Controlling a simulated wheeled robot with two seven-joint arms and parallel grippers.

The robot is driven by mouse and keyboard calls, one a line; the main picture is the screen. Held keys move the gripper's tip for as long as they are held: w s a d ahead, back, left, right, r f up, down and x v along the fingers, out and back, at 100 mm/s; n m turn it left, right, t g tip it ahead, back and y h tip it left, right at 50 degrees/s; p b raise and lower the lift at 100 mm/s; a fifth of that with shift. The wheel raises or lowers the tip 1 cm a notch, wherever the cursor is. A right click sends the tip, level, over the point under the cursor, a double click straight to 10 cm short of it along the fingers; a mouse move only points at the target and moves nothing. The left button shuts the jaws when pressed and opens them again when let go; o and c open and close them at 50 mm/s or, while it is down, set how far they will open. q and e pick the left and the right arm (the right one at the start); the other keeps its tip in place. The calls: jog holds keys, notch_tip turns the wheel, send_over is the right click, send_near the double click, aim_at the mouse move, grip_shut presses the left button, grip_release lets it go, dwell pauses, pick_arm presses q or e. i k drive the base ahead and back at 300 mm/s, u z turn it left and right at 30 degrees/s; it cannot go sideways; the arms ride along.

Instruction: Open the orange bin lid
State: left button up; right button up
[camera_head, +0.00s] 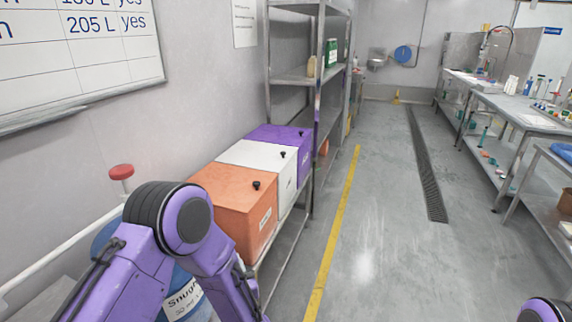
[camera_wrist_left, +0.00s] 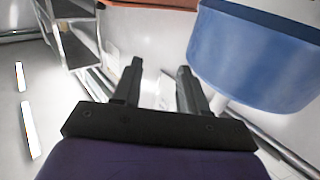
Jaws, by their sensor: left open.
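The orange bin (camera_head: 240,222) stands at the near end of a row of three bins on a low metal rack. Its flat orange lid (camera_head: 225,183) is down and has a small black knob (camera_head: 256,185) near its front edge. My left arm partly covers the bin's near side. My left gripper (camera_wrist_left: 161,68) shows only in the left wrist view, with its two black fingers apart and nothing between them. An orange edge (camera_wrist_left: 150,4) shows at the top of that view, beyond the fingertips. My right gripper is out of view.
A blue drum (camera_wrist_left: 250,55) is close to my left gripper's right side. White (camera_head: 262,158) and purple (camera_head: 285,139) bins stand behind the orange one. A shelf post (camera_head: 317,120) rises beside the purple bin. The aisle floor to the right is clear.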

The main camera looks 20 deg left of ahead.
aim_at(235, 188)
jog(key=i, duration=1.1)
jog(key=u, duration=0.05)
